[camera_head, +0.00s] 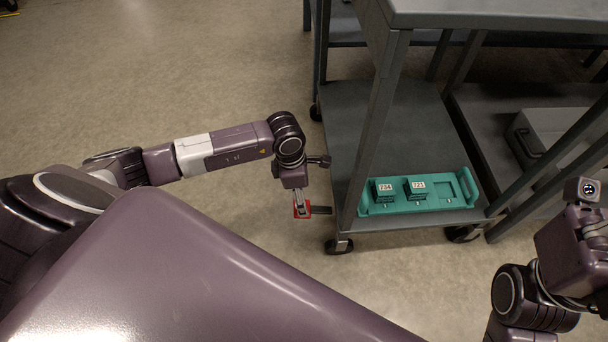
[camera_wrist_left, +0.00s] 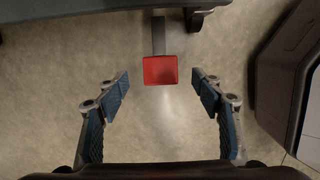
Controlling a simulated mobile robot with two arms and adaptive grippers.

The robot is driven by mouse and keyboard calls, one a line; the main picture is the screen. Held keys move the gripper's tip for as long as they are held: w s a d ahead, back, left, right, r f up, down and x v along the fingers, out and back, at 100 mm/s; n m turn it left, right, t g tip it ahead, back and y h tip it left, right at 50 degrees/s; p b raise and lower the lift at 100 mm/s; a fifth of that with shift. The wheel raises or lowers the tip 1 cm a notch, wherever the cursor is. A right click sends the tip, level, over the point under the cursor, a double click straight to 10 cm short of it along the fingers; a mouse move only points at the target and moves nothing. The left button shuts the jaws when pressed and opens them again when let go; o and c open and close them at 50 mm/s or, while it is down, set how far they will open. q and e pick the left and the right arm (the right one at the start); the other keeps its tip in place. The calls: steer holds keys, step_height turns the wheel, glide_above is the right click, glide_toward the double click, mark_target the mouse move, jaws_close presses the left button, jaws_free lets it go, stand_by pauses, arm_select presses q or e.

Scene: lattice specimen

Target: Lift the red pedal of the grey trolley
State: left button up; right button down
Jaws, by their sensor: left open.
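The grey trolley (camera_head: 345,120) stands right of centre in the head view. Its red pedal (camera_head: 297,211) sticks out low on the left side near a front caster, partly hidden by my left gripper (camera_head: 302,205). In the left wrist view the red pedal (camera_wrist_left: 160,70) is a flat square pad on a dark bar. My left gripper (camera_wrist_left: 160,90) is open, its two fingers either side of the pedal's line with the pad just beyond the fingertips, not touching. My right arm (camera_head: 570,255) is at the right edge; its fingers are not visible.
A teal tray (camera_head: 425,207) with two numbered blocks (camera_head: 384,189) rests on the trolley's lower shelf. A trolley leg (camera_head: 372,130) and a caster (camera_head: 338,246) stand close to my left gripper. Another grey frame with a light box (camera_head: 545,130) is at the right. Floor at left is clear.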

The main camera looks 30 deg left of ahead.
arm_select(q)
step_height(320, 180, up, 6)
steer(key=shift+s+a+r, duration=0.15)
steer(key=shift+s+a, duration=0.05)
steer(key=shift+a, duration=0.05)
stand_by(1.3)
